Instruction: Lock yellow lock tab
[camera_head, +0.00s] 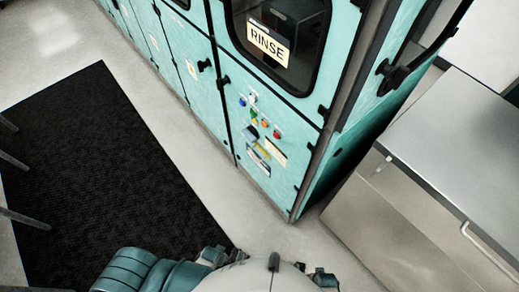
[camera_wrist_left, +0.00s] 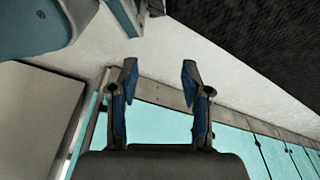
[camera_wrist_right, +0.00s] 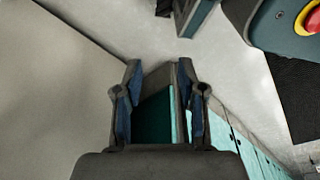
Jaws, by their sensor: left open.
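A small yellow piece (camera_head: 262,152), which looks like the yellow lock tab, sits low on the teal cabinet's control panel in the head view. It is too small to tell its position. My left gripper (camera_wrist_left: 158,78) is open and empty in the left wrist view, over floor and the cabinet base. My right gripper (camera_wrist_right: 159,78) is open and empty in the right wrist view, with cabinet and floor beyond its fingers. Neither gripper touches the panel. Neither wrist view shows the yellow piece.
The teal cabinet (camera_head: 285,185) carries a RINSE sign (camera_head: 268,43) and several coloured buttons and labels. A grey metal counter (camera_head: 450,135) stands at right. A black mat (camera_head: 90,170) lies at left. Pale floor (camera_head: 190,160) is clear before the cabinet.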

